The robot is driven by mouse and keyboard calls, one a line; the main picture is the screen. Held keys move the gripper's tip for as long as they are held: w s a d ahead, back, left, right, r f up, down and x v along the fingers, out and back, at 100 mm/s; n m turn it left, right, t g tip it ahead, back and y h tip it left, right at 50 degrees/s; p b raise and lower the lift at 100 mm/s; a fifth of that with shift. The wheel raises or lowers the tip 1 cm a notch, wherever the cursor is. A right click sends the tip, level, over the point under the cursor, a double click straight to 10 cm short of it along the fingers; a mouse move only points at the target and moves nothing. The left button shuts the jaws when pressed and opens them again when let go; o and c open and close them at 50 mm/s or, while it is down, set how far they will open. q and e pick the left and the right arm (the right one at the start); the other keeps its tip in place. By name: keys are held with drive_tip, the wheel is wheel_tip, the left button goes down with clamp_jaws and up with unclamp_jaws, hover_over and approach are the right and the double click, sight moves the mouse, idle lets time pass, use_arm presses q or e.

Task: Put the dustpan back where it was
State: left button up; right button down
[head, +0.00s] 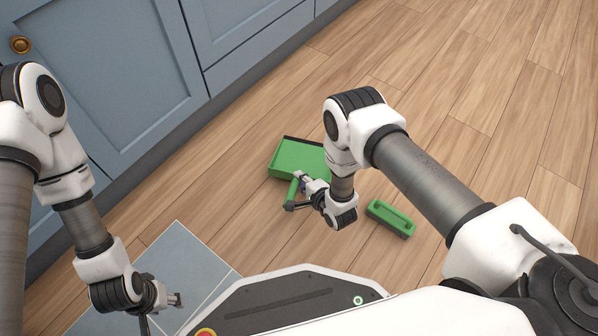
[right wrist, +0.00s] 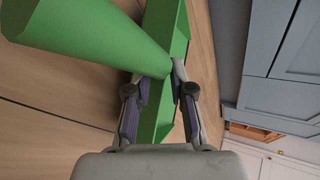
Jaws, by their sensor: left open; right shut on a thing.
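The green dustpan (head: 298,157) is near the middle of the head view, over the wooden floor in front of the blue cabinets. Its short handle (head: 293,189) points toward my base. My right gripper (head: 299,193) is shut on the dustpan close to where the handle meets the pan. In the right wrist view, a green part of the dustpan (right wrist: 160,101) runs between the two fingers, and a thick round green part crosses at upper left. I cannot tell whether the pan touches the floor. My left gripper (head: 178,300) is open and empty at lower left.
A green oblong piece with a recess (head: 390,217), perhaps a hand brush, lies on the floor right of my right gripper. A grey-blue tiled patch (head: 187,255) lies at lower left. Blue cabinets (head: 130,60) line the upper left. The floor at upper right is clear.

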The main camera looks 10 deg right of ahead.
wheel_tip(320, 180, down, 3)
drive_tip(key=shift+s+f+b, duration=0.15)
drive_tip(key=shift+f+b, duration=0.05)
drive_tip(key=shift+b, duration=0.95)
drive_tip(key=shift+r, duration=0.25)
drive_tip(key=c, duration=1)
unclamp_jaws()
drive_tip(key=shift+f, duration=0.1)
use_arm(q)
drive_tip(key=shift+w+f, duration=0.25)
drive_tip(key=shift+f, duration=0.4)
drive_tip(key=shift+w+f, duration=0.2)
drive_tip(key=shift+f, duration=0.4)
use_arm(e)
drive_tip(key=shift+s+r+p, duration=0.2)
drive_tip(key=shift+r+p, duration=0.15)
drive_tip(key=shift+p, duration=0.2)
use_arm(q)
wheel_tip(320, 180, up, 6)
drive_tip(key=p, duration=0.6)
drive_tip(key=shift+s+r, duration=0.2)
use_arm(e)
drive_tip(key=v, duration=1.1)
drive_tip(key=shift+s+d, duration=0.1)
drive_tip(key=shift+s, duration=0.1)
